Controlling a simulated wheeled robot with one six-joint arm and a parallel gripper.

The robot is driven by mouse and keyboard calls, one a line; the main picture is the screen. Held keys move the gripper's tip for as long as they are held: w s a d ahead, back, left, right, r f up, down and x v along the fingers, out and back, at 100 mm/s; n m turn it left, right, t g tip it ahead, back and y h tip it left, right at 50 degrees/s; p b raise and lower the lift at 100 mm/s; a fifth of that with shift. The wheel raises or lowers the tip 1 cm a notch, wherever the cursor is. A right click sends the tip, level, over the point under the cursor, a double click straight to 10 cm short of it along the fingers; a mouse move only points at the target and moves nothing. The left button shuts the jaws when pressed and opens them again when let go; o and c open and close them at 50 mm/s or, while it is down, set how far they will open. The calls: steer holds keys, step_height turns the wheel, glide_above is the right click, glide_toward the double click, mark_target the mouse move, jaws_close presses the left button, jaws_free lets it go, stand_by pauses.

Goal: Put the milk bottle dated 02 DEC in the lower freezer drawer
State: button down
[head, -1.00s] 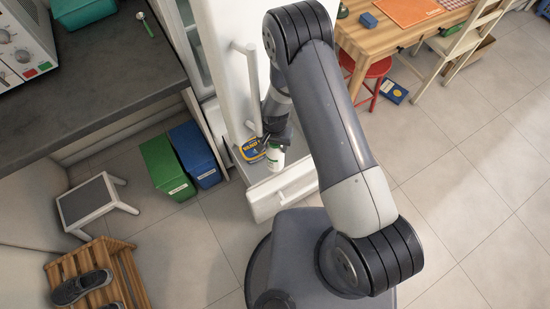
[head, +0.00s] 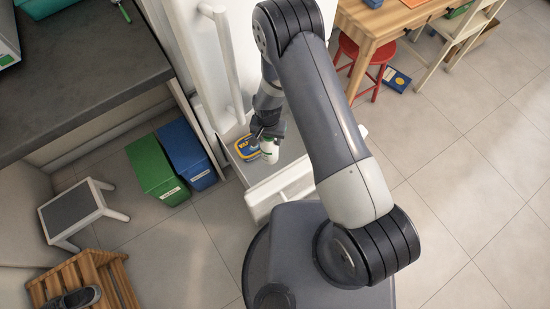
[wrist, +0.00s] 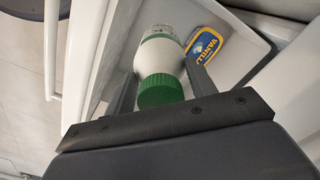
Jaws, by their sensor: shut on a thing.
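The milk bottle (wrist: 160,52) is white with a green cap and stands between the fingers of my gripper (wrist: 158,88) in the wrist view. My gripper is shut on it. In the head view the bottle (head: 269,152) is below my gripper (head: 268,133), over the open lower freezer drawer (head: 281,190). I cannot tell whether the bottle touches the drawer floor. No date can be read on the part of the label that shows.
The white fridge door (head: 203,60) with its long handle rises behind the drawer at left. Green (head: 156,170) and blue (head: 187,154) bins stand left of the drawer. A step stool (head: 78,212) and shoe rack (head: 85,282) stand farther left.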

step_height(320, 180, down, 32)
steer(key=b, duration=2.4)
steer(key=shift+w+a+f, duration=0.15)
steer(key=shift+w+a, duration=0.05)
steer(key=shift+w, duration=0.25)
steer(key=c, duration=0.5)
jaws_free()
step_height(320, 180, up, 12)
steer(key=p, duration=0.3)
steer(key=shift+o, duration=0.4)
